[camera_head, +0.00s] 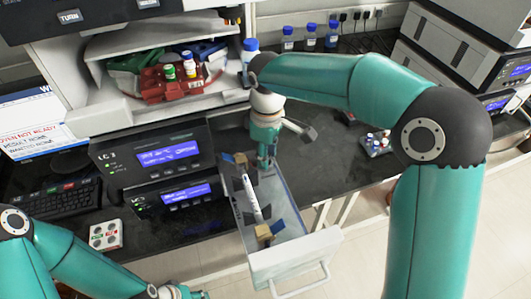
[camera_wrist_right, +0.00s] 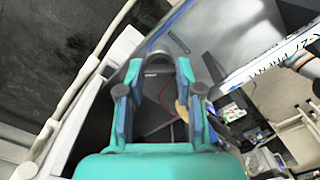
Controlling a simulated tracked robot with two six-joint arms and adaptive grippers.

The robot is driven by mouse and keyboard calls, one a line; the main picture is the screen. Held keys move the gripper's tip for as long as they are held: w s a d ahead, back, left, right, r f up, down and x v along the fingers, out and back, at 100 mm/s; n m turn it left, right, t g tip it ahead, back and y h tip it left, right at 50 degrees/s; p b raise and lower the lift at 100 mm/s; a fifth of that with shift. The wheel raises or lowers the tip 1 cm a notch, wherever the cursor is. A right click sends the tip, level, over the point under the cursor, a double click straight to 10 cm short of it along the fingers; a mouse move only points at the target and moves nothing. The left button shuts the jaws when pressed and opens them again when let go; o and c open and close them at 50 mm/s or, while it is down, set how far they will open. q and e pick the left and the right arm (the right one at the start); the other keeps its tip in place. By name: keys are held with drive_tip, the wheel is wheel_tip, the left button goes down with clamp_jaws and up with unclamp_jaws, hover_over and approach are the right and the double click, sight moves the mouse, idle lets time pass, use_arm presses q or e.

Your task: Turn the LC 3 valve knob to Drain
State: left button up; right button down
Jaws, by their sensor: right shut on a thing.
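The LC 3 unit (camera_head: 152,155), a dark box with a blue display and an "LC 3" label, stands left of centre in the head view. My right gripper (camera_head: 265,162) points down just right of it, over the back of an open drawer. In the right wrist view, my right gripper (camera_wrist_right: 159,66) has its fingers on either side of a grey rounded, knob-like thing (camera_wrist_right: 158,57) and is shut on it. Its markings and pointer are not readable, and the gripper hides it in the head view. My left gripper (camera_head: 182,292) is only partly in view at the bottom edge; its fingers are unclear.
The open drawer (camera_head: 296,256) juts forward, holding a white tube (camera_head: 251,196) and brown blocks (camera_head: 265,232). A second display unit (camera_head: 170,192) sits below LC 3. A red tray of bottles (camera_head: 172,88) stands on the shelf above. Bench space right of the gripper is mostly clear.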

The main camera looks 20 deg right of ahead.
drive_tip(key=c, duration=0.8)
unclamp_jaws()
drive_tip(key=shift+o, duration=0.2)
drive_tip(key=shift+r, duration=0.1)
wheel_tip(320, 180, up, 12)
